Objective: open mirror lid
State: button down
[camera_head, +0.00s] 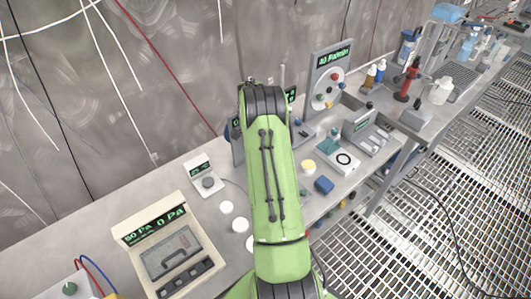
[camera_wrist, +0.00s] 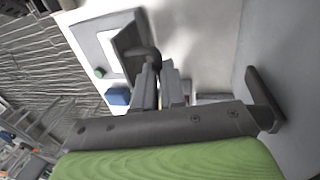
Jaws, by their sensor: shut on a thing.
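In the wrist view, my gripper (camera_wrist: 158,72) has its two grey fingers close together at a dark rounded handle (camera_wrist: 143,53), and it is shut on it. The handle is beside a dark grey tilted panel (camera_wrist: 131,38), which looks like the mirror lid. Next to the panel is a light grey frame with a bright white face (camera_wrist: 108,45); I cannot tell whether this is the mirror. In the head view my green arm hides the gripper and most of what it holds.
The bench is crowded. A pressure-gauge case (camera_head: 170,250), a small temperature display (camera_head: 203,180) and white discs (camera_head: 227,207) are left of my arm.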

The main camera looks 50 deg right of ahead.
jog(key=shift+s+a+f, duration=0.15)
jog(key=shift+s+f, duration=0.05)
jog(key=shift+f, duration=0.05)
jog(key=c, duration=1.2)
grip_release()
jog(key=shift+r, duration=0.15)
jog(key=p+v, duration=0.3)
jog(key=v, duration=1.2)
jog(key=shift+r, duration=0.35)
jog(key=shift+w, duration=0.1)
